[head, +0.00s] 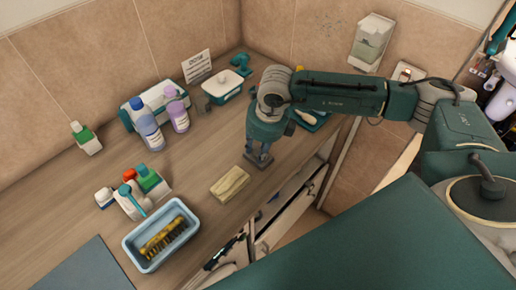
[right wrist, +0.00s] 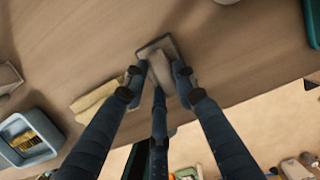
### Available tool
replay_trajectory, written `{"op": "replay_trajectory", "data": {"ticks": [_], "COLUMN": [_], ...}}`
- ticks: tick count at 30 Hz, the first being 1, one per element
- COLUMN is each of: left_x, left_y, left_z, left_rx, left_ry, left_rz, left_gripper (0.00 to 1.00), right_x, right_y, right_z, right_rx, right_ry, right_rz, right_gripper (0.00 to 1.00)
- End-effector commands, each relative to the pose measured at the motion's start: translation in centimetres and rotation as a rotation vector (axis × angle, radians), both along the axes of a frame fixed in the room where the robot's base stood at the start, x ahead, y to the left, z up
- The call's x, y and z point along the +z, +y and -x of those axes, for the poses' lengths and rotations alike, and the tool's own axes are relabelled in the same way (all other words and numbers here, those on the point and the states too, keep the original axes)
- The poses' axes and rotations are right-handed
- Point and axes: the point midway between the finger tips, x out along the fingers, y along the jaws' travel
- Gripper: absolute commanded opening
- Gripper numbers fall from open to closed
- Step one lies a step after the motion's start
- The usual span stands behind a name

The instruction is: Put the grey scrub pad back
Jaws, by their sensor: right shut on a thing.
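My right gripper (head: 258,152) is over the counter, pointing down, right of the tan block (head: 230,184). It is shut on the grey scrub pad (right wrist: 158,48), a thin grey slab between the fingertips in the right wrist view. In the head view the pad (head: 258,161) shows at the fingertips, low over the counter; I cannot tell if it touches the wood. The fingers cover part of it. A light blue tray (head: 190,214) stands to the lower left with a yellow, dark-bristled brush (head: 162,238) in it. My left gripper is not in view.
Purple-toned bottles (head: 151,132), a white teal-trimmed box (head: 223,86) and a small sign (head: 197,67) stand towards the wall. The counter's front edge runs close below the gripper, above an open drawer (head: 290,205).

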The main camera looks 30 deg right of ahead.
Motion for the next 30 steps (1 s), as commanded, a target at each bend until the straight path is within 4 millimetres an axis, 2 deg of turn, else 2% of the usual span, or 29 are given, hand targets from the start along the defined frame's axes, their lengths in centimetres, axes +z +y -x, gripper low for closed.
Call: {"op": "replay_trajectory", "data": {"ticks": [1, 3, 4, 11, 16, 20, 30], "left_x": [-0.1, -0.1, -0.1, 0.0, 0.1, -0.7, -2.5], "left_y": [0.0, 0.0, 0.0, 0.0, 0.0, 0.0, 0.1], "left_z": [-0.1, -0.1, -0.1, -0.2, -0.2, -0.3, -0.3], "left_rx": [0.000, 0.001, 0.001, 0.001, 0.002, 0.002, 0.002], "left_ry": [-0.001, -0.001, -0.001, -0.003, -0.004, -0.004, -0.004], "left_rz": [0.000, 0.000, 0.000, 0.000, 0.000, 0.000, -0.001], "left_gripper": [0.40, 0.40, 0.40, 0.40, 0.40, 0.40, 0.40], "right_x": [-0.1, -0.1, -0.1, 0.0, 0.7, 2.8, 9.8], "right_y": [0.0, 0.0, 0.0, 0.0, 0.0, -0.2, -0.6], "right_z": [0.0, 0.0, 0.0, 0.0, 0.0, 0.4, 1.8], "right_rx": [0.000, 0.000, 0.000, 0.000, -0.001, 0.000, 0.001], "right_ry": [0.000, 0.001, 0.001, 0.001, -0.002, -0.004, -0.004], "right_rz": [0.000, 0.000, 0.000, 0.000, -0.001, 0.000, 0.000], "right_gripper": [0.31, 0.45, 0.46, 0.46, 0.46, 0.46, 0.46]}}
